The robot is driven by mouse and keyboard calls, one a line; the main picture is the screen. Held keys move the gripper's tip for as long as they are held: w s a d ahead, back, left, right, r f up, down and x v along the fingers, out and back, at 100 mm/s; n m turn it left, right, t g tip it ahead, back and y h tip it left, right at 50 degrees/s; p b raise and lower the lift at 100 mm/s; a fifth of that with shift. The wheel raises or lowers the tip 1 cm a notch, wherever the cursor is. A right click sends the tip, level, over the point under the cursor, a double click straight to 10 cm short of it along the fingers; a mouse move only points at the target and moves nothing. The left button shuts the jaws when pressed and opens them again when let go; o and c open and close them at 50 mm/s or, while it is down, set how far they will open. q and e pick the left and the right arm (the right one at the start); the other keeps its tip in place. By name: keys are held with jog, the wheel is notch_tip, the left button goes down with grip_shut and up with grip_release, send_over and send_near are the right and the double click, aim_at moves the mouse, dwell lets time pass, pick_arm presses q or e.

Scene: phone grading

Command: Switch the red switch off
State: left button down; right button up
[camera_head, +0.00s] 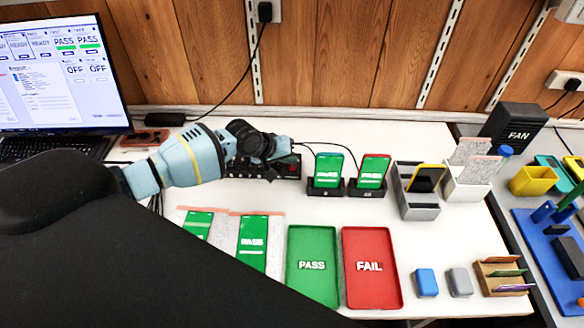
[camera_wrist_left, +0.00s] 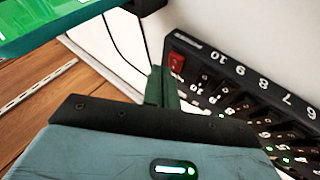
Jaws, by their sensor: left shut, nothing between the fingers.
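The red switch (camera_wrist_left: 176,62) shows in the left wrist view, at the end of a black numbered switch panel (camera_wrist_left: 238,78), beside the number 10. The panel (camera_head: 236,172) also shows in the head view, at the back of the white table, partly covered by my left arm. My left gripper (camera_head: 270,172) is over the panel in the head view. In the left wrist view its fingers (camera_wrist_left: 162,88) are shut and empty, close to the red switch. I cannot tell whether they touch it. The red switch is not clear in the head view. My right gripper is not in view.
Two phones stand in black docks (camera_head: 328,188) just right of the panel, with cables behind. A green PASS tray (camera_head: 312,292) and a red FAIL tray (camera_head: 372,296) lie in front. A monitor (camera_head: 60,75) stands at the left. The wooden wall is close behind.

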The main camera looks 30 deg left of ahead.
pick_arm(q)
jog(key=shift+f, duration=0.1)
dwell(0.6)
jog(key=shift+f, duration=0.35)
jog(key=shift+f, duration=0.15)
dwell(0.4)
jog(key=shift+s+f, duration=0.1)
jog(key=shift+f, duration=0.05)
dwell(0.4)
jog(key=shift+r, duration=0.8)
